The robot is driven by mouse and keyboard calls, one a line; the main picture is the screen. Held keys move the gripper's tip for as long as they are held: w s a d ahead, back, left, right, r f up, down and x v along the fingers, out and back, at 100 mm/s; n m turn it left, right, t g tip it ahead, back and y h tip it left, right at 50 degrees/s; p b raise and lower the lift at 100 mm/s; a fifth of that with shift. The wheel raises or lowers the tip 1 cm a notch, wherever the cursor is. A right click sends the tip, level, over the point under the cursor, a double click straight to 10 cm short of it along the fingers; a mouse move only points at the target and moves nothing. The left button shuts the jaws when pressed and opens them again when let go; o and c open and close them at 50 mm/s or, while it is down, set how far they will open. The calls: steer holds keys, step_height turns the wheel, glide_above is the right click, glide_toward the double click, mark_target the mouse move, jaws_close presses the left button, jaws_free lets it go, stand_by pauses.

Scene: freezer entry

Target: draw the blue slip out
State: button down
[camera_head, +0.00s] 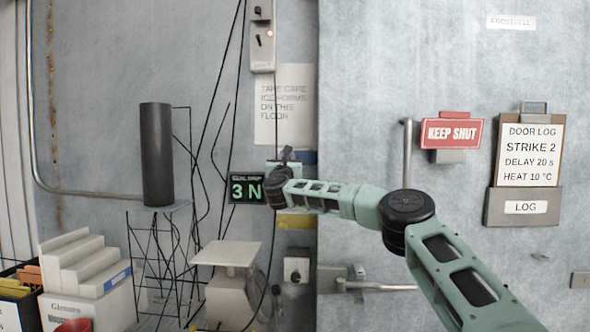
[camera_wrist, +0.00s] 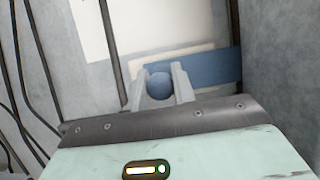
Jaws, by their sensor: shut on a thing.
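The blue slip (camera_wrist: 215,68) is a flat blue strip in the wrist view. It runs right from my gripper (camera_wrist: 160,86) across a pale plate, close to the wall. A round blue knob (camera_wrist: 159,86) sits between my two fingers, which are shut on it from both sides. The fingers hide part of the slip. In the head view my gripper (camera_head: 284,158) is at the wall, left of the door, and largely hidden by my own wrist. A small piece of the blue slip (camera_head: 308,157) shows just right of it.
A display reading "3 N" (camera_head: 247,188) is close left of my gripper. A yellow piece (camera_head: 297,222) is just below my wrist. Dark cables hang left. A wire stand bears a black cylinder (camera_head: 156,155). The door (camera_head: 360,60) with its handle (camera_head: 407,155) stands right.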

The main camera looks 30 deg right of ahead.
steer(key=shift+w+a, duration=0.35)
steer(key=shift+a, duration=0.2)
steer(key=c, duration=1.2)
jaws_free()
steer(key=shift+o, duration=0.2)
steer(key=shift+s+a+f+b, duration=0.1)
steer(key=shift+b, duration=0.2)
steer(key=b+v, duration=0.9)
steer(key=v, duration=0.8)
steer(key=shift+b, duration=0.35)
